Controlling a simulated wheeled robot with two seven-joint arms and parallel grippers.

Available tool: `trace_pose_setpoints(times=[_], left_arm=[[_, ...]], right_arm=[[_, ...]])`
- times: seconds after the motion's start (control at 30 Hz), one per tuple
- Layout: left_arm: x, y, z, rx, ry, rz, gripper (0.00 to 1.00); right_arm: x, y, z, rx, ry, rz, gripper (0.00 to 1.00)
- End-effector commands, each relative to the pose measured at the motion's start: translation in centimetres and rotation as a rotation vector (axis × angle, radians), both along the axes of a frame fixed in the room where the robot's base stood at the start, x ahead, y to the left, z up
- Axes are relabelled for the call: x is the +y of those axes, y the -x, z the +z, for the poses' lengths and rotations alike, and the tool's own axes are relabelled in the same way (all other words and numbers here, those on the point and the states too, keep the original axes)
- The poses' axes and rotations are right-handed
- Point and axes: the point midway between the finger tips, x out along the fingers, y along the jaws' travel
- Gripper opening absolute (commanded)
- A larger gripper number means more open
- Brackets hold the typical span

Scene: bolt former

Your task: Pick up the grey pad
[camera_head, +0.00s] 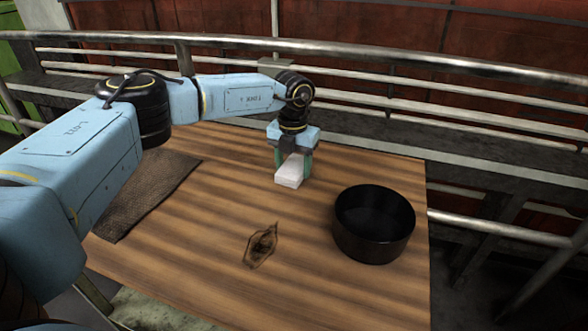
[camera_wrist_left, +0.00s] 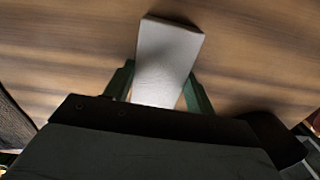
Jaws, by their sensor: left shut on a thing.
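The grey pad (camera_head: 290,172) is a small pale block near the far edge of the wooden table. My left gripper (camera_head: 293,166) points down and is shut on it, with a green finger on each side. In the left wrist view the pad (camera_wrist_left: 168,55) lies between the two green fingers of the gripper (camera_wrist_left: 160,90) and sticks out past them. I cannot tell whether the pad touches the table or is a little above it. My right gripper is not in view.
A round black bowl (camera_head: 372,251) stands at the right of the table (camera_head: 190,243). A flat leaf-like brown piece (camera_head: 261,246) lies near the middle front. A dark brown mat (camera_head: 150,195) lies at the left. Metal railings (camera_head: 430,64) run behind the table.

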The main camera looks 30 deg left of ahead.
Motion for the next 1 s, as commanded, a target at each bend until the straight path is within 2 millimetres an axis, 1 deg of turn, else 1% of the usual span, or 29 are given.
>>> trace_pose_setpoints(times=[0.17,0.27,0.4,0.6,0.7,0.83,1.0], left_arm=[[0.0,0.0,0.3,-0.001,0.000,0.000,0.34],[0.0,0.0,1.0,-0.001,0.001,0.000,0.34],[0.0,0.0,3.1,-0.002,0.001,0.000,0.34],[0.0,-0.1,6.7,-0.003,0.001,0.000,0.34],[0.0,-0.1,8.1,-0.003,0.001,0.000,0.34],[0.0,0.0,9.4,-0.002,0.001,0.000,0.34],[0.0,0.0,10.0,0.000,0.000,-0.001,0.34]], right_arm=[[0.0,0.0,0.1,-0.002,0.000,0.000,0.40],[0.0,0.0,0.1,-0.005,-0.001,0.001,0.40],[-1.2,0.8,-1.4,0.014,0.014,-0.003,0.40],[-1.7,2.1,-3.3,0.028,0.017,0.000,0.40],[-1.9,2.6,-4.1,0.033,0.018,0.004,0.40],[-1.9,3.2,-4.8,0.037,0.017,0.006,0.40],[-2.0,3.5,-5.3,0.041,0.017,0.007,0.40]])
